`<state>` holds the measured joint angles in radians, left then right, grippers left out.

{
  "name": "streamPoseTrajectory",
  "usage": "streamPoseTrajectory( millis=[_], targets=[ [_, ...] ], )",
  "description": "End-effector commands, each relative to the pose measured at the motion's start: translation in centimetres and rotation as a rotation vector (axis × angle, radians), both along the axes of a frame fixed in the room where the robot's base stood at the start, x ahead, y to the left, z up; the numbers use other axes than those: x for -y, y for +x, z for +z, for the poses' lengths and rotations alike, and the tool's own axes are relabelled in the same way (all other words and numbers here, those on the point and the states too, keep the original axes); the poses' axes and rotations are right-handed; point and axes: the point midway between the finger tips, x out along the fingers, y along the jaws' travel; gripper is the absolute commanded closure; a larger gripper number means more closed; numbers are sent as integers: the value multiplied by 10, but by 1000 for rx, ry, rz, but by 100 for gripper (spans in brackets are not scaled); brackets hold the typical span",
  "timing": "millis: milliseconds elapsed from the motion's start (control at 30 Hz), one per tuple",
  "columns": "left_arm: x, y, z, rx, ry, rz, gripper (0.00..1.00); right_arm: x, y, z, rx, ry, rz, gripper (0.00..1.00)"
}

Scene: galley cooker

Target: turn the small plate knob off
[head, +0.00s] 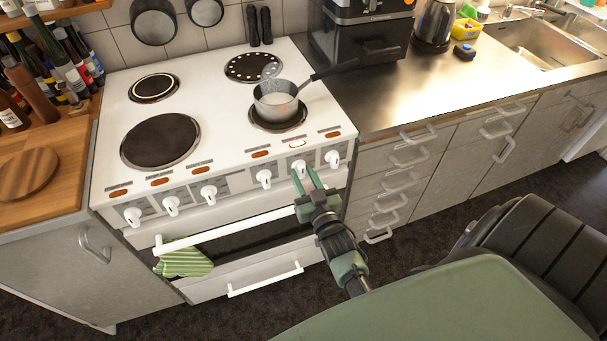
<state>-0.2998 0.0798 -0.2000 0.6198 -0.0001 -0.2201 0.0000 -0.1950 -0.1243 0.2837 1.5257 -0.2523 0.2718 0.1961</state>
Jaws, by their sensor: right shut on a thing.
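The white cooker (205,107) has a row of white knobs along its front panel. My right gripper (304,173) reaches up to this panel from below, its green fingers shut on a knob (298,168), the second from the right. The fingers partly hide that knob, and its exact angle is hard to read. A small pan (276,101) with pale contents sits on the front right plate (278,124), its handle pointing to the upper right. My left gripper is not in view.
The oven door's white handle (225,231) runs below the knobs, with a green striped cloth (184,261) at its left end. Other knobs flank the gripper, including one at the far right (332,158). Metal drawers with handles (409,159) stand to the right.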

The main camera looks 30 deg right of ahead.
Motion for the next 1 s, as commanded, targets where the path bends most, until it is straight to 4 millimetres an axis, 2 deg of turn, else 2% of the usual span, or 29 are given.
streamPoseTrajectory(
  millis=[567, 600, 900, 1000],
  targets=[
    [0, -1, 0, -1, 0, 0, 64, 0, 0, -1, -10, -30, 0, 100],
    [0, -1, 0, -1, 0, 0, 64, 0, 0, -1, -10, -30, 0, 59],
    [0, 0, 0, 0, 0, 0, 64, 0, -1, -1, -8, -30, 0, 59],
    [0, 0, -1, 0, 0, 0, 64, -2, -7, -2, -10, -29, 0, 59]
  ],
)
